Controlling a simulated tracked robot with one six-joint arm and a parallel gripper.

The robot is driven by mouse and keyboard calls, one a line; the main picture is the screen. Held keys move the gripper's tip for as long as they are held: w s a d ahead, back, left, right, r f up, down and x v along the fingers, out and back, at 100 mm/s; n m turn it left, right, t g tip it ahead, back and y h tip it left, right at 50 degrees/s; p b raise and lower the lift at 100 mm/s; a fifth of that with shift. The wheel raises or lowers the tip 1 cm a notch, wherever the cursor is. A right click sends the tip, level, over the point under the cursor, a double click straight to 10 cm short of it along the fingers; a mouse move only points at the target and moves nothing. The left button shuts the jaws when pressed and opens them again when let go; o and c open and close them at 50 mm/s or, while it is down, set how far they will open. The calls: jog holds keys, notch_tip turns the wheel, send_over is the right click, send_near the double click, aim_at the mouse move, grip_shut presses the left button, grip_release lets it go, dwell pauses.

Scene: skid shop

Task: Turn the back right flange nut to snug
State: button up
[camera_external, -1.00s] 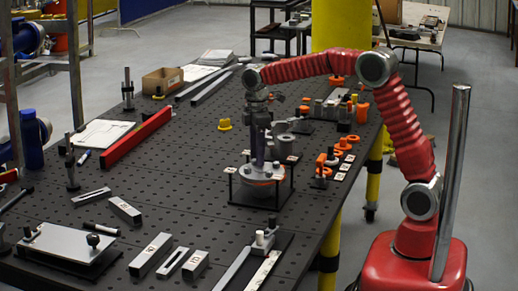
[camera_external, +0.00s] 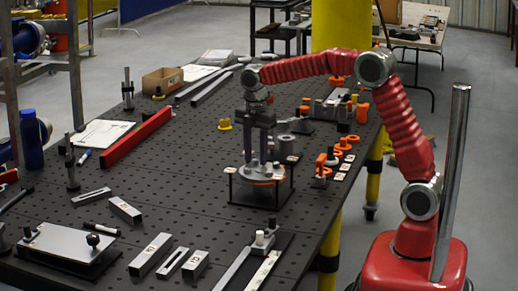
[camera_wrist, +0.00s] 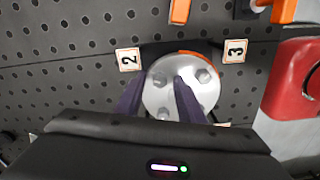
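The round grey flange (camera_external: 262,178) sits in a black stand (camera_external: 268,200) on the perforated table, with an orange ring under it. In the wrist view the flange (camera_wrist: 178,98) shows several nuts on its face. One nut (camera_wrist: 159,79) lies between my fingertips, with a gap to each finger. Another nut (camera_wrist: 203,76) is to the right of my right finger. My gripper (camera_external: 259,160) points down over the flange with its two dark fingers apart. It also shows in the wrist view (camera_wrist: 160,80). I cannot tell whether the fingertips touch the flange.
Tags "2" (camera_wrist: 129,59) and "3" (camera_wrist: 235,51) stand beside the flange. Orange parts (camera_external: 325,165) and grey cylinders (camera_external: 287,145) are close at right and behind. A red bar (camera_external: 137,137) lies to the left.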

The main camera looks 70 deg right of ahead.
jog(key=shift+s+d+f+n, duration=0.1)
jog(key=shift+d+f+n, duration=0.05)
jog(key=shift+n, duration=0.45)
jog(key=shift+d+f+n, duration=0.1)
jog(key=shift+f+n, duration=0.05)
jog(key=shift+n, duration=0.45)
notch_tip(320, 180, up, 14)
notch_tip(320, 180, down, 6)
jog(key=s+a+m+t, duration=0.1)
jog(key=s+a+m, duration=0.15)
jog(key=m, duration=0.75)
jog(key=s+a+f+m+t, duration=0.2)
jog(key=s+a+m, duration=0.2)
jog(key=s, duration=0.8)
jog(key=s+a+f+m+t, duration=0.1)
jog(key=s+a+m, duration=0.3)
jog(key=s, duration=0.9)
jog(key=shift+s+a+f+t, duration=0.15)
jog(key=shift+s+f+t, duration=0.2)
jog(key=shift+t, duration=0.15)
